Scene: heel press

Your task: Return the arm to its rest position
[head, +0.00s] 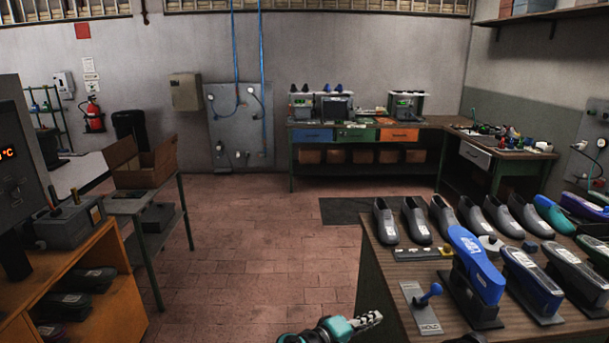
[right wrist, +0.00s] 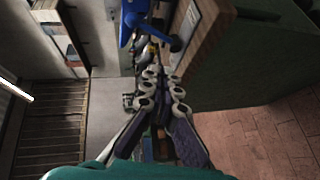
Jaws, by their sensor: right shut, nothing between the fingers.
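My right gripper (head: 368,320) shows at the bottom of the head view, beside the left edge of the wooden workbench (head: 392,262). Its fingers are shut with nothing between them, and they point to the right. In the right wrist view the fingers (right wrist: 163,90) meet close together, with the bench side and tiled floor beyond. A blue lever (head: 430,294) on a grey plate marked HOLD stands on the bench, apart from the gripper. My left gripper is not in view.
Several grey shoe forms (head: 415,220) and a blue one (head: 476,265) on a stand fill the bench. A press cabinet (head: 20,170) and wooden shelf (head: 95,280) stand at left. An open cardboard box (head: 145,165) rests on a side table. The tiled floor (head: 250,240) between is clear.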

